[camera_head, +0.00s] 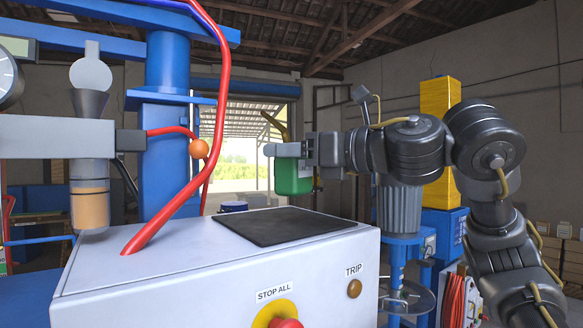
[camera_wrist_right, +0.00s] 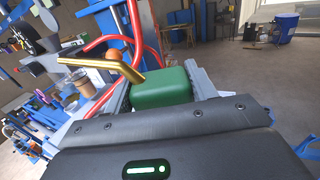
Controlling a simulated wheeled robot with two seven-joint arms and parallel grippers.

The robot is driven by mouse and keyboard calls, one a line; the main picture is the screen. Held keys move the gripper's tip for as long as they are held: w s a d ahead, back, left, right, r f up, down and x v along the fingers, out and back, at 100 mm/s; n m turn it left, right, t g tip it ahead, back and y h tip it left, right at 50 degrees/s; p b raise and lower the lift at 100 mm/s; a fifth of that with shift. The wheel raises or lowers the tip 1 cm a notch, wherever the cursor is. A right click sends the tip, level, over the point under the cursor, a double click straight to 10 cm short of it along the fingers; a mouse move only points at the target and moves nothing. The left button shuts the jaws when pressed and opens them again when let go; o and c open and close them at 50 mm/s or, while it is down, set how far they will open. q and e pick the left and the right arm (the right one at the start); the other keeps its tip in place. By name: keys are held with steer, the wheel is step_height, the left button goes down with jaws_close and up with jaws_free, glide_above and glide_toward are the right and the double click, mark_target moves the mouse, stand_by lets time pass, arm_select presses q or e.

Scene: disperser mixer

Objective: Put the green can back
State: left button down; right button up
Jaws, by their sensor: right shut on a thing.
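The green can (camera_head: 293,177) hangs upright in my right gripper (camera_head: 288,150), whose fingers lie across its upper part. In the head view it appears above the far right part of the black mat (camera_head: 282,226) on the white machine cabinet (camera_head: 120,285), with a gap below it; its exact depth is hard to tell. In the right wrist view the green can (camera_wrist_right: 163,86) sits between the two grey fingers, and its lower part is hidden. My left gripper is in neither view.
A red hose (camera_head: 190,195) rises from the cabinet left of the mat. An orange ball (camera_head: 199,149) and a clear vessel with tan contents (camera_head: 90,205) are left of it. A STOP ALL button (camera_head: 286,322) is on the cabinet front. The mat is bare.

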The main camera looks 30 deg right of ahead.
mark_target(292, 175)
steer(key=shift+w+d+f, duration=0.15)
steer(key=shift+w+f, duration=0.15)
steer(key=shift+w, duration=0.1)
steer(key=shift+f+p, duration=0.45)
steer(key=shift+p, duration=0.05)
step_height(292, 175, down, 2)
steer(key=shift+p, duration=0.45)
steer(key=shift+w+d+f, duration=0.1)
steer(key=shift+d+f, duration=0.1)
steer(key=shift+f, duration=0.15)
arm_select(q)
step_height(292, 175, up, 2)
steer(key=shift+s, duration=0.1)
arm_select(e)
steer(key=shift+a, duration=0.1)
